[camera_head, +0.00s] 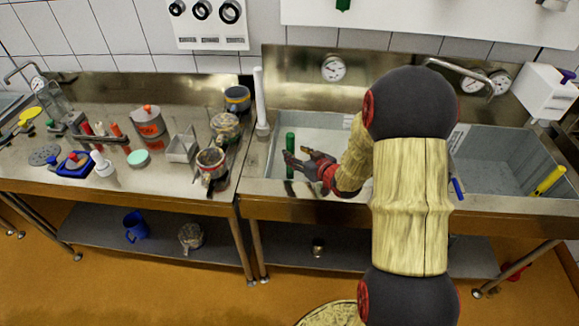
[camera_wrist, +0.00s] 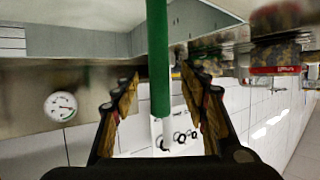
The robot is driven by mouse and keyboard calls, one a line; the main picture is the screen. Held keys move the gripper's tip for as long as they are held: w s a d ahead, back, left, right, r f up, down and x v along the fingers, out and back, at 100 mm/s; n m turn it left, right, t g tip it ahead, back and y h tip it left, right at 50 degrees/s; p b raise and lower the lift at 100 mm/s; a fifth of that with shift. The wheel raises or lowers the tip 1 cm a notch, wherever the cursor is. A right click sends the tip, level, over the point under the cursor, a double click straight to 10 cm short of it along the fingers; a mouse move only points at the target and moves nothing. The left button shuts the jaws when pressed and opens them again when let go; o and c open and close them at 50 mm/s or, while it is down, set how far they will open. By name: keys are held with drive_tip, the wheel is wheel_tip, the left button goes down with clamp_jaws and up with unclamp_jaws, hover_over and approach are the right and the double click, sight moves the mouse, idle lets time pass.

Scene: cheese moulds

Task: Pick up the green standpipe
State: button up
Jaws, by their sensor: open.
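The green standpipe (camera_head: 290,143) stands upright in the left sink basin, near its left wall. In the wrist view the green standpipe (camera_wrist: 158,55) runs between the two spread fingers of my gripper (camera_wrist: 163,88), with gaps on both sides. The gripper is open and holds nothing. From the head view I cannot tell exactly how deep the pipe sits between the fingers. Its lower part is partly hidden by a finger.
A white upright pipe (camera_head: 261,98) stands at the left edge of the sink unit. A yellow pipe (camera_head: 549,181) leans in the right basin (camera_head: 490,150). The left counter (camera_head: 100,205) is crowded with pots, tools and a blue tray (camera_head: 75,168). Basin walls surround my gripper.

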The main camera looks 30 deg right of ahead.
sight(292, 151)
drive_tip(key=b+x, duration=0.1)
drive_tip(key=x, duration=0.4)
drive_tip(key=shift+f+b, duration=0.15)
drive_tip(key=shift+b, duration=0.15)
drive_tip(key=shift+w, duration=0.25)
drive_tip(key=c, duration=0.3)
drive_tip(key=c, duration=0.8)
clamp_jaws()
